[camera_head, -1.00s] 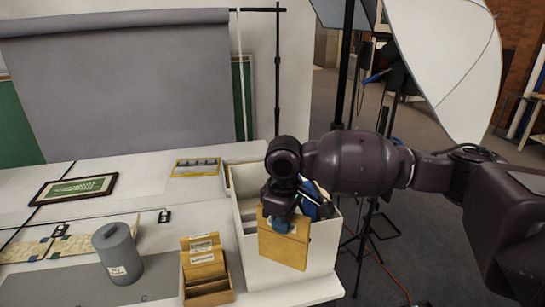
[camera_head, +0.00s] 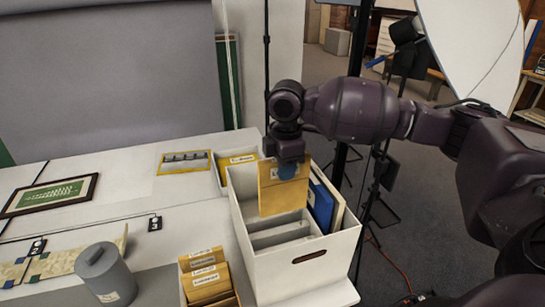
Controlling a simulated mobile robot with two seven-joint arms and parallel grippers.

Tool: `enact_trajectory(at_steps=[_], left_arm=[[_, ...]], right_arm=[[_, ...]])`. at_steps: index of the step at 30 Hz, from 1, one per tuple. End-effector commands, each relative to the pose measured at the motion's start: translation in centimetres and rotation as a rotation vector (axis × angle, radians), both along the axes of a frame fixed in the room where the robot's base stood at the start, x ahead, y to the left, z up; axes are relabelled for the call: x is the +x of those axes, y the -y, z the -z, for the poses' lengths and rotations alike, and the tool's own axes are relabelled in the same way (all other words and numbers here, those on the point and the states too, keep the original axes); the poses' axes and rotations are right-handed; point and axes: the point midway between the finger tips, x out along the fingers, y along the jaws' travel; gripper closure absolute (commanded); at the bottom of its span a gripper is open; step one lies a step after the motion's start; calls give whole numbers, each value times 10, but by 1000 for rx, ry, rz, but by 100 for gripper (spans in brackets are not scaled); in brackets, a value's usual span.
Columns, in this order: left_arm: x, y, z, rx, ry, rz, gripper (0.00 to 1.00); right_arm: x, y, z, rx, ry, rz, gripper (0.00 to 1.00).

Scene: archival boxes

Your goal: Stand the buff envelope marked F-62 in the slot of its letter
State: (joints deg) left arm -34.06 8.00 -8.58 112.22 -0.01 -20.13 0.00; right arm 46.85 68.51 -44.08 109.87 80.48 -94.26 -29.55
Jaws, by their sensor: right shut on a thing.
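My right gripper (camera_head: 288,168) is shut on the top edge of a buff envelope (camera_head: 283,198), which hangs upright. The marking on it is not readable. The envelope is over the rear part of a white open box (camera_head: 305,268); its lower edge shows at about the height of the grey dividers (camera_head: 281,232). I cannot tell whether it touches them or has entered a slot. No slot letter is readable. My left gripper is not in view.
A blue folder (camera_head: 320,204) stands at the right side in the white box. A small wooden tray of labelled buff envelopes (camera_head: 207,281) stands in front left.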

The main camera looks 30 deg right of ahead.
Motion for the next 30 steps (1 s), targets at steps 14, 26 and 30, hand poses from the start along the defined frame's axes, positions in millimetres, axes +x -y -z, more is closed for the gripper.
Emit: enact_trajectory(at_steps=[14, 26, 30], left_arm=[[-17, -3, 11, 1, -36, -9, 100], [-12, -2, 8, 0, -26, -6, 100], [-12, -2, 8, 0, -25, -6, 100]], right_arm=[[-1, 0, 45, 1, -3, 2, 100], [-1, -1, 99, 1, -3, 1, 100], [-1, 0, 119, 1, -3, 2, 100]])
